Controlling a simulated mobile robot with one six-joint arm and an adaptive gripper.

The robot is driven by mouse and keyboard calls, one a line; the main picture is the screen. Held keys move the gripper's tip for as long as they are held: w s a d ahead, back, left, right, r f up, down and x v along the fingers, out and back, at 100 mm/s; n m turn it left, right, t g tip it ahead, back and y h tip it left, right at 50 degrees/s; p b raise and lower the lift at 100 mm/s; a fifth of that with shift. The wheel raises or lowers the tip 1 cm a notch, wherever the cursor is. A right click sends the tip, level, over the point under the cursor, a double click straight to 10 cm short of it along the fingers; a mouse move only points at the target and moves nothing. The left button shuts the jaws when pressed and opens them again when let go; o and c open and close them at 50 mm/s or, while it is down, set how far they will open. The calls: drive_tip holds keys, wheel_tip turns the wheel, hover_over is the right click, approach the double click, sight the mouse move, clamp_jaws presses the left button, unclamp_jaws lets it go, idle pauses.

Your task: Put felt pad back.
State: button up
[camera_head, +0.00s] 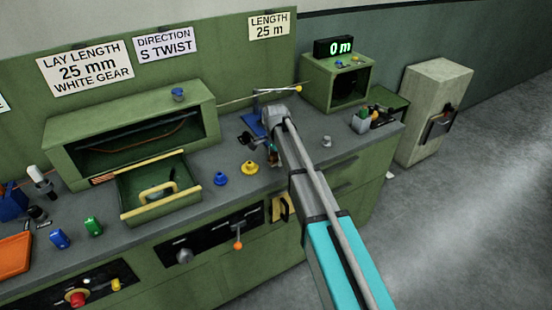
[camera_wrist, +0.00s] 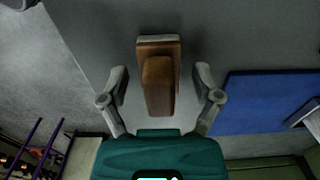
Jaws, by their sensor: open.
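A brown wooden block with a raised grip and a pale grey edge, which looks like the felt pad (camera_wrist: 160,85), lies on the grey surface in the wrist view. My gripper (camera_wrist: 161,78) is open, with one finger on each side of the block and a gap to both. In the head view my gripper (camera_head: 260,148) is over the bench near the blue mat. The pad is mostly hidden there by the arm. I cannot tell the gripper's height above it.
The blue mat (camera_wrist: 265,105) lies right of the pad in the wrist view. An open green drawer (camera_head: 160,213), a blue knob (camera_head: 220,179) and a yellow knob (camera_head: 249,168) are left of my arm. A green box (camera_head: 335,72) with a display stands behind right.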

drive_tip(key=shift+r, duration=0.1)
wheel_tip(320, 180, up, 12)
drive_tip(key=p, duration=1.2)
idle(1.0)
drive_tip(key=s+d+n, duration=1.1)
drive_tip(key=s+d, duration=1.1)
drive_tip(key=s, duration=0.4)
drive_tip(key=shift+d, duration=0.4)
